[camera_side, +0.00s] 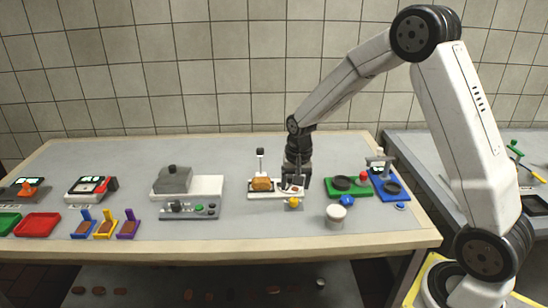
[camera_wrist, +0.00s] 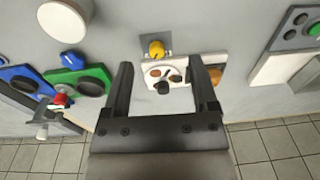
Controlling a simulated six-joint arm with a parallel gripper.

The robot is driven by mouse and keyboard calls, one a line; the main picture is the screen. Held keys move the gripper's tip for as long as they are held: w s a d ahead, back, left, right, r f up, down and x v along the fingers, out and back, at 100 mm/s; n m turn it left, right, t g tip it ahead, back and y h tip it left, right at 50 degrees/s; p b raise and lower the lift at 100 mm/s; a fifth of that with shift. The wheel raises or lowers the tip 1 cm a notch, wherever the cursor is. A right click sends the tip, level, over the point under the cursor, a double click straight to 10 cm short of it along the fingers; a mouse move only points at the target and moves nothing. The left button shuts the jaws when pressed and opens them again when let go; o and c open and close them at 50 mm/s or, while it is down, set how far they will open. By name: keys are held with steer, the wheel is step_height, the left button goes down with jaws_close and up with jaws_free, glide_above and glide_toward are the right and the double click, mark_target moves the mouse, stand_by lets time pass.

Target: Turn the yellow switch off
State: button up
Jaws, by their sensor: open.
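The yellow switch (camera_side: 294,203) is a small round knob at the front edge of a white station board (camera_side: 262,195). In the wrist view the yellow switch (camera_wrist: 157,50) sits on a small grey plate, just beyond and between the fingertips. My gripper (camera_side: 294,187) points down over the right part of the white board, behind the switch. In the wrist view my gripper (camera_wrist: 161,67) is open with nothing held between its fingers. Its fingers hide part of the board. I cannot tell the switch's on or off setting.
A golden-brown block (camera_side: 262,184) is on the board left of my gripper. To the right are a green station (camera_side: 362,190) with a blue knob (camera_side: 347,200), a blue station (camera_side: 402,196) and a white round container (camera_side: 336,215). A grey control box (camera_side: 185,212) stands left.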

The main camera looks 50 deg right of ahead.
mark_target(294, 199)
steer(key=w+d+f+m, duration=0.1)
steer(key=d, duration=0.1)
steer(key=w+d+f+m, duration=0.1)
steer(key=w, duration=0.1)
steer(key=w+d+f+m, duration=0.1)
steer(key=d+m, duration=0.1)
steer(key=shift+w+d+f+g, duration=0.15)
steer(key=shift+w+d+g, duration=0.1)
steer(key=shift+d+g, duration=0.15)
steer(key=shift+f, duration=0.1)
steer(key=shift+f, duration=3.8)
steer(key=shift+c, duration=0.3)
jaws_close()
